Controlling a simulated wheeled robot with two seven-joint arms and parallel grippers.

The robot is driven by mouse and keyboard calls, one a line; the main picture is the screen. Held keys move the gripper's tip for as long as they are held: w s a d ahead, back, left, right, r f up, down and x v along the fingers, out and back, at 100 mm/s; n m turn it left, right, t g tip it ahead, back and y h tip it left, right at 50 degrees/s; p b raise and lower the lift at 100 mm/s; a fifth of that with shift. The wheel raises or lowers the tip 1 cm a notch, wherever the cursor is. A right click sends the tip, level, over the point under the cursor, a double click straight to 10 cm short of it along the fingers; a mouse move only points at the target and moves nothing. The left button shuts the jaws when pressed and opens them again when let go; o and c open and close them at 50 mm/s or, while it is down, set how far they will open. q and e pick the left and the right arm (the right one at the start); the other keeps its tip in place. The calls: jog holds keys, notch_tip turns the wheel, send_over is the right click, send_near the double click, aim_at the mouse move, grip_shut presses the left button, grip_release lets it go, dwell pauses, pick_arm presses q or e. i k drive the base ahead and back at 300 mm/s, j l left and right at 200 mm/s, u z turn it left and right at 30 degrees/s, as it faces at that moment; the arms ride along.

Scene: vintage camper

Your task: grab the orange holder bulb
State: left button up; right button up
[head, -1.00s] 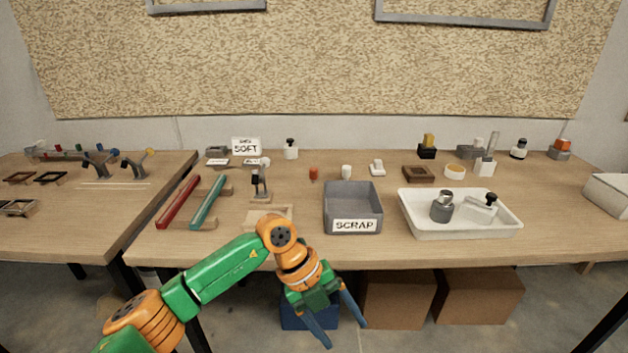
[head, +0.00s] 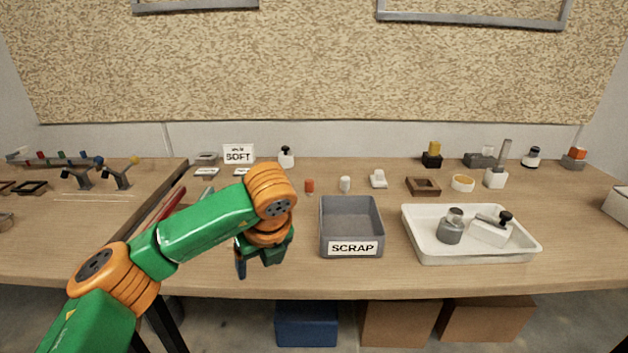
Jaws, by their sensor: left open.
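A small orange bulb-like piece with a pale base (head: 309,185) stands on the table behind the grey scrap bin. A second orange-topped piece on a grey base (head: 574,157) stands at the far right back. I cannot tell for certain which is the holder bulb. My left gripper (head: 262,262) is open and empty at the table's front part, left of the scrap bin. It is in front of the small orange piece and apart from it. My forearm partly hides its fingers and the red and teal bars. My right gripper is out of view.
The grey scrap bin (head: 351,228) stands near the front edge, right of my left gripper. A small white piece (head: 345,184) stands right beside the small orange one. A white tray (head: 415,240) with metal and white items lies to the right. A "SOFT" sign (head: 239,154) stands at the back.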

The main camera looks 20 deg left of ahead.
aim_at(309, 183)
jog(key=i, duration=1.25)
